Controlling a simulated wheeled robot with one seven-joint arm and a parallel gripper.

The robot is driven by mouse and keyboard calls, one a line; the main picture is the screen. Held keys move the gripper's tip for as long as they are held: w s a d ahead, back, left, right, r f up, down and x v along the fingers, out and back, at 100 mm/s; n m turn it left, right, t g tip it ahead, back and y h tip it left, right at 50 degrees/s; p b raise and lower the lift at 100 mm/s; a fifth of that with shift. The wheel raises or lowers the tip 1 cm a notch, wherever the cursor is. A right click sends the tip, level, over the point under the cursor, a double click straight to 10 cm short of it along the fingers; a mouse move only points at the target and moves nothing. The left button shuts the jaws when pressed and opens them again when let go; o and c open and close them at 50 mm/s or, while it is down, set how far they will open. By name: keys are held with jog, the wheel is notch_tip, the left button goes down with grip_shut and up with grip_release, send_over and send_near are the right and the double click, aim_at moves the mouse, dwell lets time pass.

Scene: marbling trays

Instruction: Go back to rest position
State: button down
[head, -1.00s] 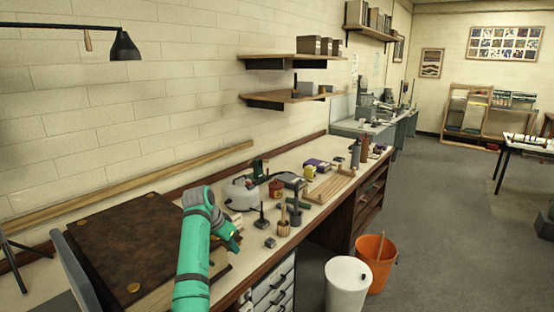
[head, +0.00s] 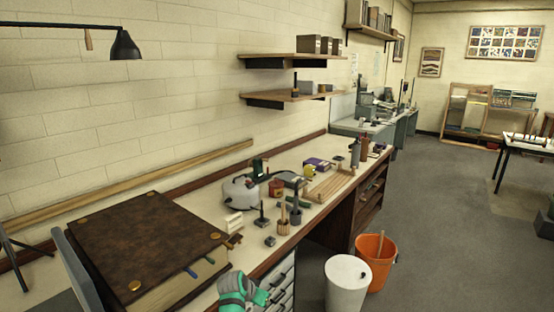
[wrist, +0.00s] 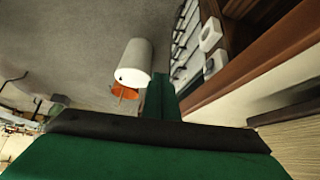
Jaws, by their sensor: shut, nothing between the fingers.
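My green arm shows only at the bottom edge of the head view, in front of the bench's drawers. My gripper (wrist: 163,88) shows in the wrist view as a green finger shape beyond a dark band, with no gap seen. It is shut and holds nothing. It points out over the grey floor beside the bench front, and nothing touches it in view.
A white bin (head: 347,285) and an orange bucket (head: 375,255) stand on the floor by the bench.

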jog(key=s+d+f+n+t+y, duration=0.15)
jog(key=s+d+f, duration=0.25)
jog(key=s+f, duration=0.65)
jog(key=s+d+f+n+t+h, duration=0.15)
jog(key=s+d+f, duration=0.5)
jog(key=s, duration=0.65)
jog(key=s+a+r+n+t+y, duration=0.2)
jog(key=s+r, duration=0.2)
jog(key=s, duration=1)
jog(key=s+a+r+n+t+y, duration=0.1)
jog(key=s+r+t, duration=0.15)
jog(key=s, duration=1.15)
jog(key=s+a+r+t, duration=0.1)
jog(key=s+r, duration=0.4)
jog(key=r, duration=0.3)
jog(key=s+a+r, duration=0.1)
jog(key=s+r, duration=0.5)
jog(key=r, duration=0.3)
jog(key=shift+s+t, duration=0.25)
jog(key=shift+t, duration=0.1)
